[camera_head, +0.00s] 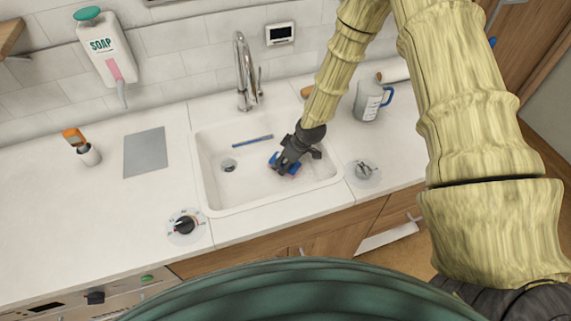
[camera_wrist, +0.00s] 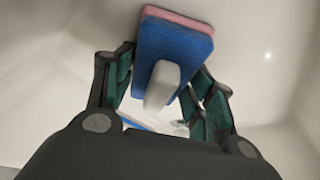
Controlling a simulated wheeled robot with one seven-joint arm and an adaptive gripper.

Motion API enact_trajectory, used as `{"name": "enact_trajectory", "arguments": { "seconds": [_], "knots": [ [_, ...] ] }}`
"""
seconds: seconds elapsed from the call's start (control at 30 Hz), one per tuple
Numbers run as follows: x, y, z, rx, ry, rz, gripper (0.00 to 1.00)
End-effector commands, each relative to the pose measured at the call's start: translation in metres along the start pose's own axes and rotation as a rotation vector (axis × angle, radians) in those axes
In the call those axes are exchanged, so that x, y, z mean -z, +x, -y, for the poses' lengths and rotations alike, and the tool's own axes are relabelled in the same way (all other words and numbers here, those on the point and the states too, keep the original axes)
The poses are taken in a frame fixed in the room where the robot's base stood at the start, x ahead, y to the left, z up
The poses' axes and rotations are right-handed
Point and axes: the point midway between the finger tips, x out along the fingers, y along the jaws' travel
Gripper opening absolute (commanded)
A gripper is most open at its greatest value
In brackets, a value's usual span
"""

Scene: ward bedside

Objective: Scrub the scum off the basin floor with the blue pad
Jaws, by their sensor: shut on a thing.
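The blue pad (camera_wrist: 178,45) fills the upper middle of the wrist view. It has a pink layer along its far edge and a pale grey grip block on the near side. My gripper (camera_wrist: 165,88) is shut on the pad's grip block, with fingers on both sides. In the head view my gripper (camera_head: 287,163) is down inside the white basin (camera_head: 212,198), right of the middle, and a bit of the blue pad (camera_head: 292,170) shows beneath it. I cannot tell whether the pad touches the basin floor. No scum can be made out; the gripper hides part of the floor.
A drain (camera_head: 228,165) and a thin blue stick (camera_head: 252,140) lie in the basin. The faucet (camera_head: 242,75) stands behind it.

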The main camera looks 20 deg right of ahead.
Motion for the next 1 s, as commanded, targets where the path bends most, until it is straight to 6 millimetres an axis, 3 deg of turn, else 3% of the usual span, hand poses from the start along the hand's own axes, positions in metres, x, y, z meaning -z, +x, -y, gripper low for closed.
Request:
{"name": "enact_trajectory", "arguments": {
  "seconds": [0.4,1.0],
  "knots": [
    [0.018,0.006,-0.016,0.0,0.0,0.0,0.28],
    [-0.002,0.004,0.0,0.002,0.0,0.003,0.29]
  ]
}}
